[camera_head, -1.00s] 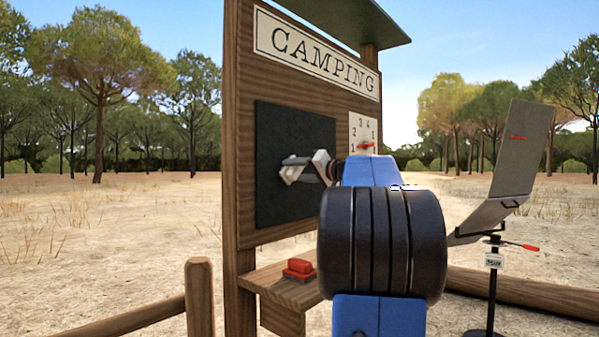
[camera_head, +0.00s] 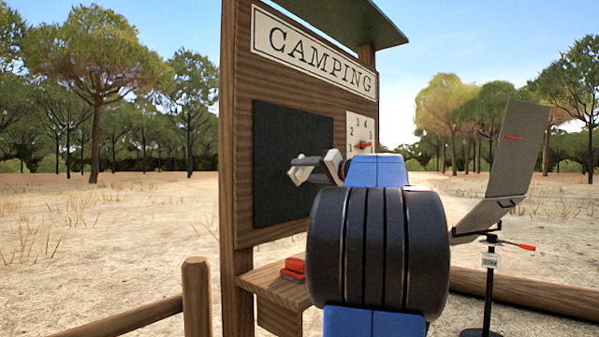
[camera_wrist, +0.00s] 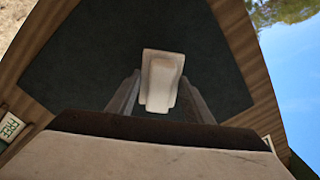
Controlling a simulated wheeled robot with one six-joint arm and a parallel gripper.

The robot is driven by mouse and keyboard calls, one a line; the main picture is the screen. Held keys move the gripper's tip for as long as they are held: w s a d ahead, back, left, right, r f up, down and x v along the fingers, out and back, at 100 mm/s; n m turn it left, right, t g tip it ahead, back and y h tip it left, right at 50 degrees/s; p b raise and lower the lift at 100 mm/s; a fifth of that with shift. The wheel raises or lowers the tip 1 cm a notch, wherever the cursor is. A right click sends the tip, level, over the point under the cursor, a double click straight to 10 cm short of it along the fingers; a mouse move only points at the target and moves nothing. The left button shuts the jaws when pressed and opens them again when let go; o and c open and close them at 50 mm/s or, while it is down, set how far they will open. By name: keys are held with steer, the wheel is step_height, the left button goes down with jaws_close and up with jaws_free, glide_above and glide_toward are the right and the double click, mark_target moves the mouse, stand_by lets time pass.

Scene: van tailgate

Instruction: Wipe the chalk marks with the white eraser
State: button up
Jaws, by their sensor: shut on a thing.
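The dark chalkboard panel (camera_head: 290,140) is set in the wooden CAMPING sign, and it fills much of the wrist view (camera_wrist: 110,50). I make out no chalk marks on the parts I see. My gripper (camera_head: 312,169) is in front of the board's lower right part. In the wrist view my gripper (camera_wrist: 160,92) is shut on the white eraser (camera_wrist: 162,78), with one finger on each side of it. The eraser's far end points at the board; I cannot tell whether it touches. In the head view the gripper and eraser are hard to tell apart.
A red block-like object (camera_head: 292,268) lies on the wooden shelf (camera_head: 268,278) below the board, partly hidden by my arm. A numbered dial plate (camera_head: 361,125) is right of the board. A tilted panel on a stand (camera_head: 512,150) is at the right. Wooden rails (camera_head: 130,318) run low in front.

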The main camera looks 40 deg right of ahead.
steer(key=shift+s, duration=0.3)
steer(key=shift+s, duration=0.1)
steer(key=shift+s+d, duration=0.1)
steer(key=shift+s, duration=1.3)
